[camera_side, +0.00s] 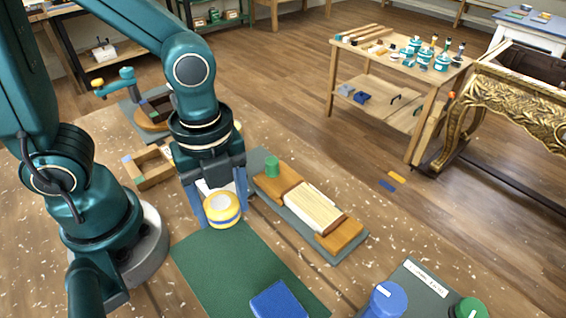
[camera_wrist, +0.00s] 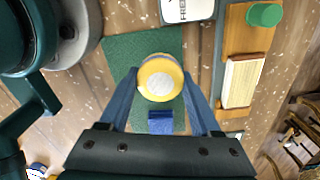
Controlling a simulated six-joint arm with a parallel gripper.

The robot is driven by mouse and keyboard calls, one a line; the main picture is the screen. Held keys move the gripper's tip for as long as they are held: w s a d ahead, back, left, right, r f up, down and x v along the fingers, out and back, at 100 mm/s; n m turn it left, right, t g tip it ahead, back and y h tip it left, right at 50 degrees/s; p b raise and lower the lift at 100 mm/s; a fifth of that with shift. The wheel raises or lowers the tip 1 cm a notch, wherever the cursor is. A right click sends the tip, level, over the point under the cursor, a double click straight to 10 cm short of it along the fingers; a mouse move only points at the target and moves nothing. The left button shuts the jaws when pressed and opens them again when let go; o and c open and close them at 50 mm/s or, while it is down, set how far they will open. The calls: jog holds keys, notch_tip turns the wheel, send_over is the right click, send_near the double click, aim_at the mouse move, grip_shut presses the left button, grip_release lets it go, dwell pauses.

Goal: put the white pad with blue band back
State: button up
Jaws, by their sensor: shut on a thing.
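My gripper (camera_side: 222,212) points down with its blue fingers on either side of a round pad (camera_side: 223,208), and is shut on it. The pad shows mostly yellow, with a white round face in the wrist view (camera_wrist: 158,84). A blue block (camera_side: 278,300) lies on the mat's front part and shows in the wrist view (camera_wrist: 160,126).
Right of the mat is a wooden holder (camera_side: 340,236) with a pale slatted block (camera_side: 312,207) and a green cylinder (camera_side: 272,167). Blue (camera_side: 385,300) and green (camera_side: 468,309) knobs stand front right by a labelled plate. A wooden box (camera_side: 150,168) sits behind my gripper.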

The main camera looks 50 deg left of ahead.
aim_at(238, 252)
jog(key=d, duration=0.1)
jog(key=d+f, duration=0.1)
jog(key=d, duration=0.1)
jog(key=shift+s+f, duration=0.25)
jog(key=shift+f, duration=2.1)
jog(key=shift+f, duration=0.2)
jog(key=o, duration=1.3)
jog(key=shift+r, duration=0.1)
